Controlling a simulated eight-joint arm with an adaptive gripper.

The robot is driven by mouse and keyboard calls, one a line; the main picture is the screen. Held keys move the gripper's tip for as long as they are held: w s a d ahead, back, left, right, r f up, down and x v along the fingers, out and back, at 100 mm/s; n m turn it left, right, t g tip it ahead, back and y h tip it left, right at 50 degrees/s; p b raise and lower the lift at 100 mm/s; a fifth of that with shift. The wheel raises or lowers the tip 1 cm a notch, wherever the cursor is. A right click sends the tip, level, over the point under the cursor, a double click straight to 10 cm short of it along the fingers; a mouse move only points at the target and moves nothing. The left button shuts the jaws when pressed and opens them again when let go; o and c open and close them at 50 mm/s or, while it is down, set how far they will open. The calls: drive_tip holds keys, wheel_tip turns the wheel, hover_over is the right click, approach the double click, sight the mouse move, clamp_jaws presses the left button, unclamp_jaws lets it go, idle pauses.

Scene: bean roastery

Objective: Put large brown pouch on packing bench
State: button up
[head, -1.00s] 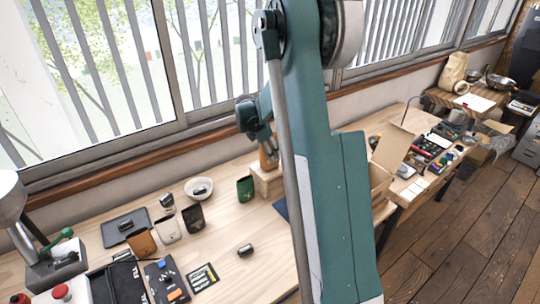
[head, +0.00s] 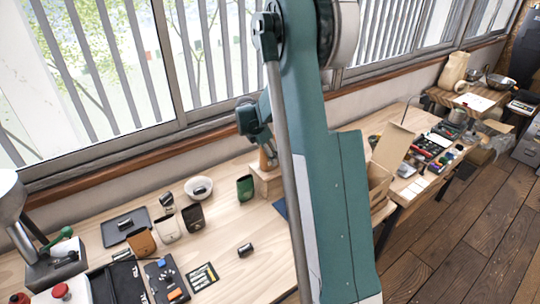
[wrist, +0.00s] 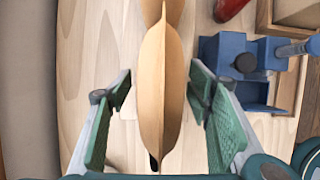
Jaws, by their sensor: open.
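In the wrist view a large light-brown pouch (wrist: 162,95) stands on edge between the two fingers of my gripper (wrist: 160,85). The fingers are open, one on each side, with a gap to the pouch on both sides. A second tan piece (wrist: 160,10) shows behind its far end. In the head view my gripper (head: 250,118) is partly hidden by my arm, with a tan patch (head: 268,157) below it that may be the pouch. A pale wooden bench (head: 225,235) lies below. No label shows which bench is the packing bench.
A blue bin (wrist: 228,55) and a red object (wrist: 229,8) stand near the pouch. Several small pouches, including a brown one (head: 142,243), and a bowl (head: 199,188) are on the left bench. An open cardboard box (head: 392,148) is right of my arm.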

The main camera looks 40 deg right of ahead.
drive_tip(key=shift+r, duration=0.1)
drive_tip(key=v, duration=1.2)
drive_tip(key=shift+r, duration=0.1)
idle(0.3)
